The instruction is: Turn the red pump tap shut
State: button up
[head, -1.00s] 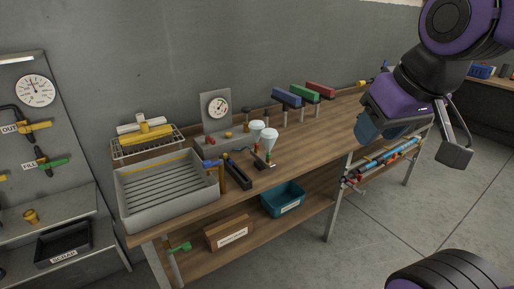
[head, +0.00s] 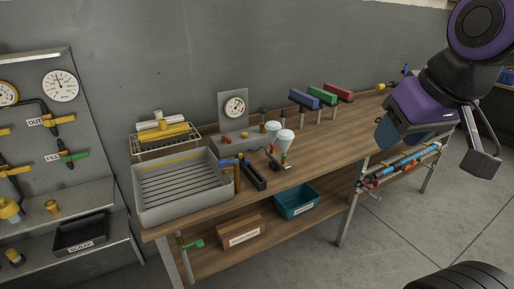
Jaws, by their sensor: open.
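A grey test pump box (head: 234,146) with an upright plate and a round gauge (head: 235,107) stands against the wall at the back of the wooden bench. A small red part (head: 226,139), perhaps the red pump tap, shows on its front left; it is too small to tell how it is turned. A blue-ended lever (head: 225,163) stands in front of the box.
A grey ribbed tray (head: 178,211) sits at the bench's left end, with a wire rack (head: 160,148) behind it. Two white-topped cups (head: 283,137) stand right of the pump. Blue, green and red blocks on posts (head: 321,95) stand farther right.

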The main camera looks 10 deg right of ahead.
aim_at(228, 140)
jog(key=i+j+z, duration=0.1)
jog(key=i+j, duration=0.8)
jog(key=i, duration=0.05)
